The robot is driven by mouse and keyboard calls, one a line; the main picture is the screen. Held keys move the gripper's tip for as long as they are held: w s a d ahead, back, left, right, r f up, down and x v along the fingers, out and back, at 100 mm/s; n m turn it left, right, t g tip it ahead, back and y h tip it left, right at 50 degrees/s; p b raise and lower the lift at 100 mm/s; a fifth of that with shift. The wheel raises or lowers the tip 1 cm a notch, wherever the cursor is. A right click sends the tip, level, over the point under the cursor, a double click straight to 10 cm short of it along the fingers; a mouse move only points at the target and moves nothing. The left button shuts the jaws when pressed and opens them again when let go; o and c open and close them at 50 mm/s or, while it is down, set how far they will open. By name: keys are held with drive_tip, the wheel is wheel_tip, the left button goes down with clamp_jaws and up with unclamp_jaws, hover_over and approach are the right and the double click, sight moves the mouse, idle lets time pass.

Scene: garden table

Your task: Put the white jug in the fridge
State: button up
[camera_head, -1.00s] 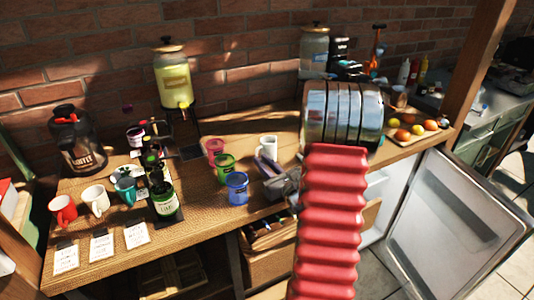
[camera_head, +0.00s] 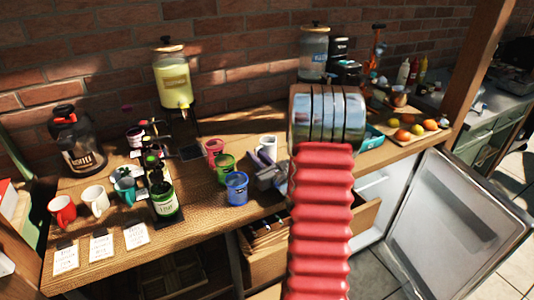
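A small white handled vessel (camera_head: 268,145) stands upright near the middle of the wooden table. I cannot tell whether it is the white jug or a mug; no other clear jug shows. The fridge stands under the right part of the table. Its door (camera_head: 458,225) is swung wide open to the right, and part of its pale inside (camera_head: 371,190) shows. My red ribbed arm with metal rings rises in front of the table and covers part of the fridge.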

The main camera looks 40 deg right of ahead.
clamp_jaws()
drive_tip(key=shift+r, duration=0.25)
idle(0.5)
drive_tip(key=shift+r, duration=4.75)
drive_tip(key=shift+s, duration=0.1)
